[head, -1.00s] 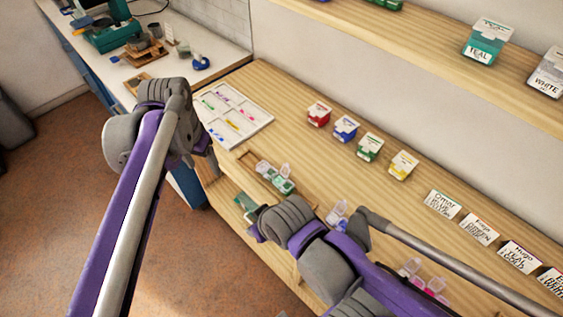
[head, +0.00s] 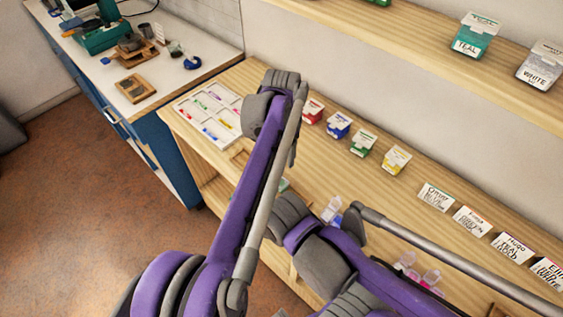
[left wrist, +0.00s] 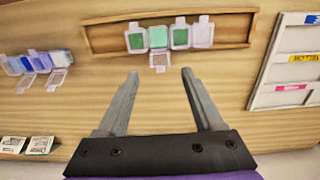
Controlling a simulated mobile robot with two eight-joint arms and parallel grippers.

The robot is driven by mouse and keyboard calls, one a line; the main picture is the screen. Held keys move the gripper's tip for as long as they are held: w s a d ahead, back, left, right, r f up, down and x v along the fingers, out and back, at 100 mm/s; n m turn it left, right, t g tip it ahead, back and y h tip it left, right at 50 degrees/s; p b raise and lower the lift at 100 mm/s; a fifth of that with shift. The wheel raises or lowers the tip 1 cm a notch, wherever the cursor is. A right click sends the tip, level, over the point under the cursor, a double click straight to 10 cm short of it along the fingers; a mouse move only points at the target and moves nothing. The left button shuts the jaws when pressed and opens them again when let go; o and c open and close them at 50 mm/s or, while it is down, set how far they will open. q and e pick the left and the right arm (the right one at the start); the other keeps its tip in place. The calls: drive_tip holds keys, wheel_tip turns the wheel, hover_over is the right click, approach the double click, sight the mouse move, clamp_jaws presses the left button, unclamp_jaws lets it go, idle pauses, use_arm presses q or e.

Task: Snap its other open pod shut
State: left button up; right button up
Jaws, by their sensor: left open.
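A strip of small clear pods (left wrist: 158,38) with green contents lies in a shallow wooden recess in the left wrist view. One clear lid (left wrist: 160,61) stands open, hinged out from the strip's near side by the light green pod; the dark green pods beside it look covered. The rightmost pod (left wrist: 202,34) looks pale. My left gripper (left wrist: 160,76) is open and empty, its fingertips just short of the strip, to either side of the open lid. In the head view my left arm hides most of this strip. My right gripper is hidden there.
A blue-purple pod strip (left wrist: 38,63) with open lids lies left in the wrist view. A white divided tray (left wrist: 256,98) stands right, and name cards (left wrist: 40,145) lie lower left. In the head view, small coloured boxes (head: 338,125) line the bench.

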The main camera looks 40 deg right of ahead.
sight(281, 161)
use_arm(q)
drive_tip(key=shift+f, duration=2.1)
clamp_jaws()
